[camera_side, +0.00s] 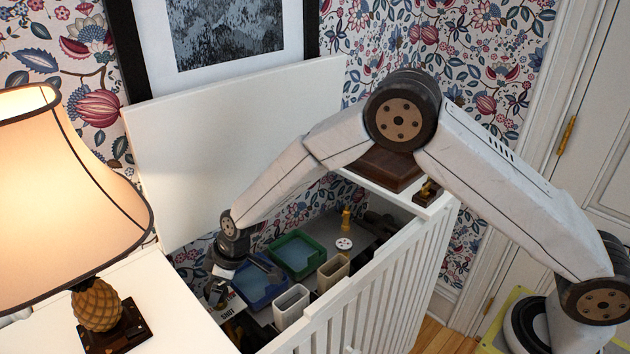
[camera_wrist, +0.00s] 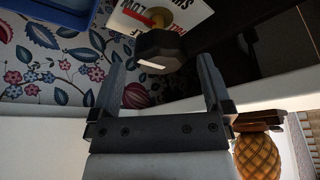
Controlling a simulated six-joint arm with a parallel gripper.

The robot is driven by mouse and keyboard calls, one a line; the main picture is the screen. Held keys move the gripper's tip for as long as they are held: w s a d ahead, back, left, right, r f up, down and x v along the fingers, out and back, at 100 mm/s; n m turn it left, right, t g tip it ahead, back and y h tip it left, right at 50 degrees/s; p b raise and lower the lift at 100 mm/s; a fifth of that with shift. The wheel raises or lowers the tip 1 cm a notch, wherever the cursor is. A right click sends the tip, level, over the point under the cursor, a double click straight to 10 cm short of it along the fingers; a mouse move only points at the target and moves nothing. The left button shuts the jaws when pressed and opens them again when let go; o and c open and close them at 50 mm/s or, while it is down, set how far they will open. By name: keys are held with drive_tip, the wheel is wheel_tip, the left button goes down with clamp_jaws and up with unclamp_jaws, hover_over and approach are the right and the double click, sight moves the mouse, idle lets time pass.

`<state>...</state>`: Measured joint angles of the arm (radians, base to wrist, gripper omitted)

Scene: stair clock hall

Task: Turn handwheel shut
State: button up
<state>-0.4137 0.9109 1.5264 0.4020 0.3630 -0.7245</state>
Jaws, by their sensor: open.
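In the wrist view a dark, faceted knob-like wheel (camera_wrist: 160,50) with a white mark shows just beyond and between my fingertips; I take it for the handwheel. A white sign (camera_wrist: 188,12) with black lettering and a red and yellow part lies behind it. The wheel cannot be picked out there; contact cannot be told.
Beside my gripper are a blue tray (camera_side: 256,297) and a green tray (camera_side: 316,251). Two beige bins (camera_side: 291,306) stand near the slatted front (camera_side: 375,300). The raised white lid (camera_side: 180,150) is behind. A lit lamp (camera_side: 60,190) with a pineapple base stands at the left.

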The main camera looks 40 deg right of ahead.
drive_tip(key=shift+x, duration=0.9)
drive_tip(key=c, duration=1.1)
drive_tip(key=shift+c, duration=0.2)
drive_tip(key=shift+s+m+t+h, duration=0.1)
drive_tip(key=shift+m+t+h, duration=0.3)
drive_tip(key=shift+m, duration=1)
drive_tip(key=shift+m+h, duration=0.5)
drive_tip(key=shift+m, duration=0.6)
drive_tip(key=shift+a+m+h, duration=0.15)
drive_tip(key=shift+m+h, duration=0.75)
drive_tip(key=shift+m, duration=1.9)
